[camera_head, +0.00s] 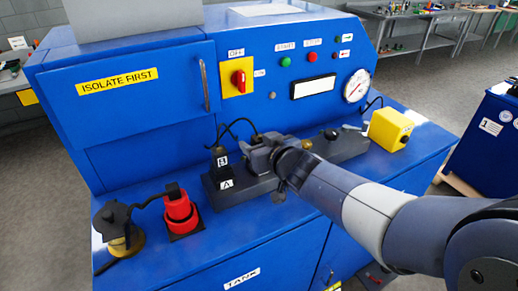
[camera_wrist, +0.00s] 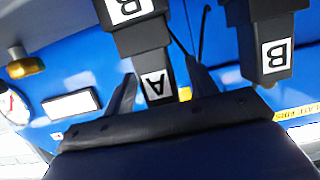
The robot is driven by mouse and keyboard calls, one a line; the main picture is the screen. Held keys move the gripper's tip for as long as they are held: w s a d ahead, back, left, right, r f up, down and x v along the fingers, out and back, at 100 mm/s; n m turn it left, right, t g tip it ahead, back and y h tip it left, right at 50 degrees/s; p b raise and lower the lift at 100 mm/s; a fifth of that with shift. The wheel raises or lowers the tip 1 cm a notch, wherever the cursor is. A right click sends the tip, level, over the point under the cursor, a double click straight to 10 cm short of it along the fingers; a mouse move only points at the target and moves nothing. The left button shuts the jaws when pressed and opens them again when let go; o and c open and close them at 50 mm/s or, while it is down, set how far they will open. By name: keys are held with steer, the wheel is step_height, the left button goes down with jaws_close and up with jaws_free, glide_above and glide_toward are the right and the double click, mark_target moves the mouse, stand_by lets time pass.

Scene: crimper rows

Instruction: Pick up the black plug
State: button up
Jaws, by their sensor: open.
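My gripper (camera_head: 260,155) is open over the dark block on the console's ledge. In the wrist view, my gripper (camera_wrist: 160,88) has one finger on each side of a black plug labelled A (camera_wrist: 155,75). I cannot tell whether the fingers touch it. This plug stands at a dark part labelled B (camera_wrist: 128,12); in the head view, my gripper hides most of it. A second black plug, labelled B (camera_head: 220,158), stands left of my gripper on a part labelled A; it also shows in the wrist view (camera_wrist: 270,45). A round black plug (camera_head: 112,214) sits on a yellow base at far left.
A red connector (camera_head: 179,206) with a black cable stands left of the dark block (camera_head: 340,148). A yellow box (camera_head: 390,129) is at its right end. The blue cabinet panel (camera_head: 130,110), with a red rotary switch (camera_head: 238,80) and gauge, rises behind. Cables arch behind the plugs.

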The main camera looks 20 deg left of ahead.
steer(key=shift+c, duration=0.5)
steer(key=c, duration=1)
